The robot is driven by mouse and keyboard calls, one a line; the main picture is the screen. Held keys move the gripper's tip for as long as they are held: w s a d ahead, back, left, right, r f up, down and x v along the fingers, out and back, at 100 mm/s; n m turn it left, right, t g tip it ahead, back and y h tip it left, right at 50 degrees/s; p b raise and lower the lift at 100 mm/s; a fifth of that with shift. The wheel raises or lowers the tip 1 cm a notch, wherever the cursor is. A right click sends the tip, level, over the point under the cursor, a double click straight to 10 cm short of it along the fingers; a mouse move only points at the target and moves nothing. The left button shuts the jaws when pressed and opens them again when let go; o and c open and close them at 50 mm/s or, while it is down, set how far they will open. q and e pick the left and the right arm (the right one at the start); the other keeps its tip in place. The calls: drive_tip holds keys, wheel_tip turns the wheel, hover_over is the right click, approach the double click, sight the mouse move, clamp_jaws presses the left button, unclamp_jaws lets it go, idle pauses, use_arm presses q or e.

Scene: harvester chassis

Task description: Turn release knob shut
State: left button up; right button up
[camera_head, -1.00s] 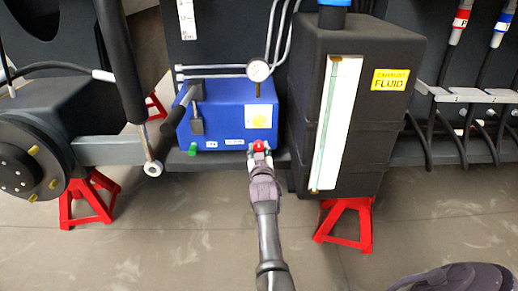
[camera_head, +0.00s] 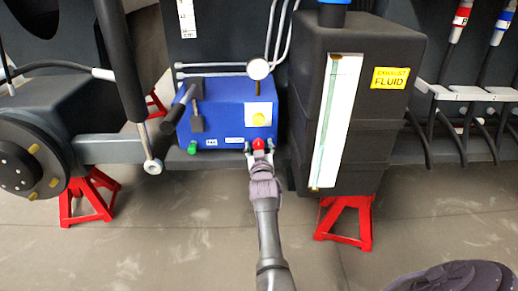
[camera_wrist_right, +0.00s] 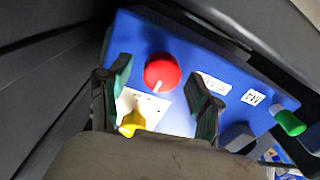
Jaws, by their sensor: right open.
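The blue pump unit (camera_head: 228,112) has a red knob (camera_head: 258,143) low on its right front corner and a green knob (camera_head: 192,148) low on the left. My right gripper (camera_head: 260,153) is at the red knob, with its fingers open. A yellow knob (camera_wrist_right: 131,123) on a white label and the green knob (camera_wrist_right: 289,123) also show there. My left gripper is not in view.
A black exhaust fluid tank (camera_head: 367,115) stands close to the right of the pump. A gauge (camera_head: 258,69) and metal pipes rise above it. A black lever (camera_head: 180,110) is at its left. Red stands (camera_head: 345,222) support the chassis.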

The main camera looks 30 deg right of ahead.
sight(259, 120)
wheel_tip(259, 120, up, 10)
drive_tip(key=shift+f, duration=0.25)
idle(0.5)
